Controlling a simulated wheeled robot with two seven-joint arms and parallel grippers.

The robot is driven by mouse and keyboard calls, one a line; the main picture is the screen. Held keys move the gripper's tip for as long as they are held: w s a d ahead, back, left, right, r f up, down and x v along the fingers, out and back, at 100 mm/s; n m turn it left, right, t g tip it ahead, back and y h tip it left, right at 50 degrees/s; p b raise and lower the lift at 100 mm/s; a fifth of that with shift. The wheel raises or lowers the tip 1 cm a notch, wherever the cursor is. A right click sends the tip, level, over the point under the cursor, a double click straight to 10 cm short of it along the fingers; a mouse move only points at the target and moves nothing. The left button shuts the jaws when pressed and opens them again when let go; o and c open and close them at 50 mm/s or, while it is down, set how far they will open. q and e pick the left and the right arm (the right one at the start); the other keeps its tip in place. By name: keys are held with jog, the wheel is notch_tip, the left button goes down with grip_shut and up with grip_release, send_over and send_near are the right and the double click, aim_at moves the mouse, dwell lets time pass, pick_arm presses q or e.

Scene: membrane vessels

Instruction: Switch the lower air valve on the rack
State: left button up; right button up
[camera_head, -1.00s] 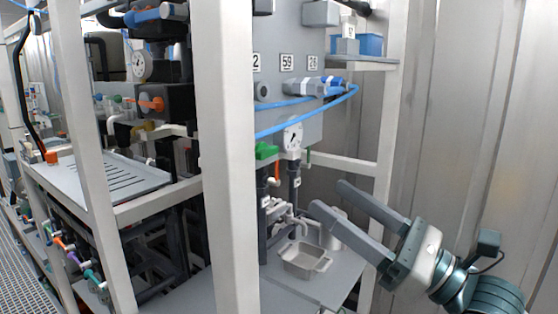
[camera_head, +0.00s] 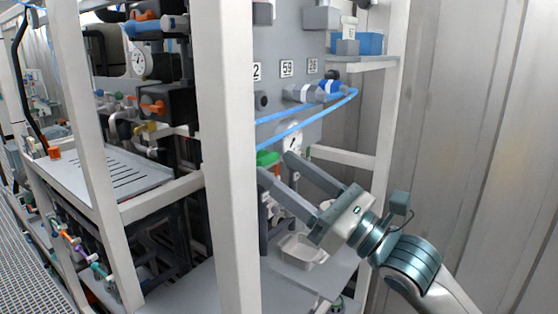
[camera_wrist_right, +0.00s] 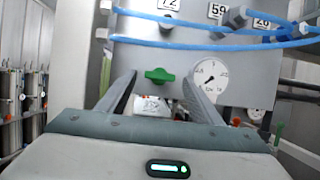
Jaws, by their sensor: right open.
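A green valve handle (camera_head: 267,158) sits on the grey rack panel (camera_head: 287,98), below the blue tubes and left of a round pressure gauge (camera_head: 292,137). It lies crosswise in the right wrist view (camera_wrist_right: 159,75), beside the gauge there (camera_wrist_right: 209,78). My right gripper (camera_head: 276,165) is open and empty, reaching up from the lower right, its fingertips near the handle. In the right wrist view its two fingers (camera_wrist_right: 159,84) stand on either side of the handle, which shows between them; contact cannot be told. My left gripper is not in view.
A white rack post (camera_head: 226,160) stands left of the handle. Blue tubes (camera_head: 310,118) cross the panel above it. A small tray (camera_head: 299,252) sits on the shelf below my right gripper. The corrugated wall (camera_head: 450,100) is at the right.

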jog(key=shift+w+a+r, duration=0.25)
jog(key=shift+w+a, duration=0.15)
jog(key=shift+a, duration=0.15)
jog(key=c, duration=1.1)
jog(key=shift+o, duration=0.2)
